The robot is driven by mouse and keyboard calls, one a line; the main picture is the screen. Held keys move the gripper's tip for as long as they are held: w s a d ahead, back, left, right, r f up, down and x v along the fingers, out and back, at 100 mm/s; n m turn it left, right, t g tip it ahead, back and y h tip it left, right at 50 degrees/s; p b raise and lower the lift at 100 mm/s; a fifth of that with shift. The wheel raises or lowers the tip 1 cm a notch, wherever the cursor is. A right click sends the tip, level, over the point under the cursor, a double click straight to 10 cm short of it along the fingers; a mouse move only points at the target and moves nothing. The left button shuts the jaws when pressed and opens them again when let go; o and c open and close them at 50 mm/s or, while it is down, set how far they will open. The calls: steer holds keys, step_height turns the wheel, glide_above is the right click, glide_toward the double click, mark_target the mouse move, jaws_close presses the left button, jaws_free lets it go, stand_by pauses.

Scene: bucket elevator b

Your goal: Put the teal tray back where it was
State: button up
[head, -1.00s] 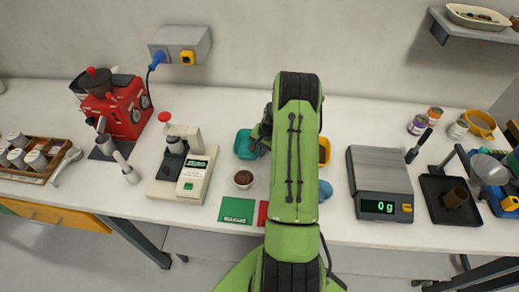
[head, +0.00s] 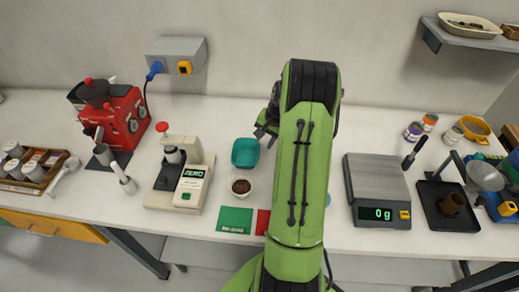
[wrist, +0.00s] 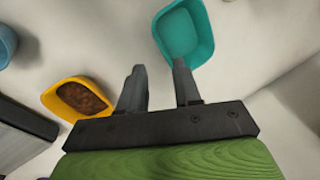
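The teal tray (head: 245,153) is a small, empty, rounded-square dish standing on the white counter, left of my arm in the head view. In the wrist view the teal tray (wrist: 184,33) is at the top, just beyond the right finger. My gripper (wrist: 157,75) is open, its two dark fingers apart with only counter between them. In the head view my gripper (head: 266,130) shows only in part, to the right of the tray; the arm hides the rest.
A yellow tray (wrist: 75,97) with brown contents and a blue bowl (wrist: 5,45) lie left in the wrist view. A brown-filled cup (head: 241,188), green card (head: 234,220) and red card (head: 262,222) lie in front. A scale (head: 377,190) stands right, a white device (head: 185,180) left.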

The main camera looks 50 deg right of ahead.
steer(key=s+a+r+n+h, duration=0.15)
steer(key=a+r+n, duration=0.55)
steer(key=a+r, duration=1.2)
steer(key=s+a+n+t, duration=0.2)
steer(key=s+a+n, duration=0.5)
steer(key=s+a, duration=0.5)
steer(key=s, duration=0.4)
steer(key=shift+a+r+t+y, duration=0.3)
steer(key=shift+y, duration=0.05)
steer(key=shift+d, duration=0.1)
